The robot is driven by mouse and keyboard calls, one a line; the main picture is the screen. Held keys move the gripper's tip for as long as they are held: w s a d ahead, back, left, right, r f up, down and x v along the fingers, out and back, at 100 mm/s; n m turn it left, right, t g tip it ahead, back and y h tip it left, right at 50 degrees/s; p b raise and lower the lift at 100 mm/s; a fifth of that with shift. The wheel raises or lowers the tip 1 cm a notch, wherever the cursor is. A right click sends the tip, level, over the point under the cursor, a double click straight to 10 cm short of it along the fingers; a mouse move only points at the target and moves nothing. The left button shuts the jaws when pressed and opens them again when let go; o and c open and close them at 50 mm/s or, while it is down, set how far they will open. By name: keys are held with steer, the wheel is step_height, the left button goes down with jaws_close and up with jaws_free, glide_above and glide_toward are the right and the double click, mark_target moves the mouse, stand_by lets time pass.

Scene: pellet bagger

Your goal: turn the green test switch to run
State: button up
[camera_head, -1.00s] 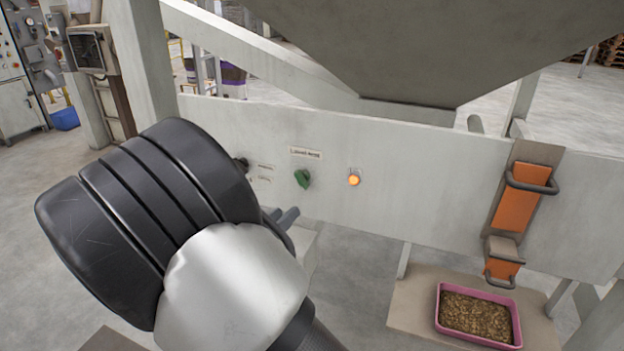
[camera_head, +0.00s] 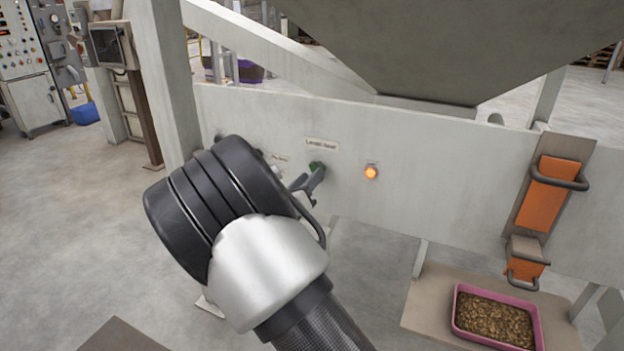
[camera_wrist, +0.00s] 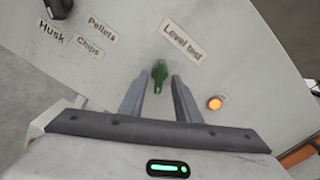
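The green test switch (camera_wrist: 159,76) is on the pale panel, below the "Level test" label (camera_wrist: 182,42) in the wrist view. In the head view the switch (camera_head: 317,167) is partly hidden behind my gripper (camera_head: 311,184). In the wrist view my gripper (camera_wrist: 159,98) is open, its two fingers on either side of the lower part of the switch's line, with a gap on each side. Nothing is held. Whether the fingertips reach the switch's depth is hard to tell.
An orange lamp (camera_head: 371,172) glows right of the switch. A black selector (camera_wrist: 58,8) with Husk, Pellets and Chips labels is to the left. An orange slide gate (camera_head: 541,196) sits above a pink tray (camera_head: 456,317) of pellets. A hopper (camera_head: 450,50) overhangs the panel.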

steer(key=shift+x, duration=1.1)
jaws_close()
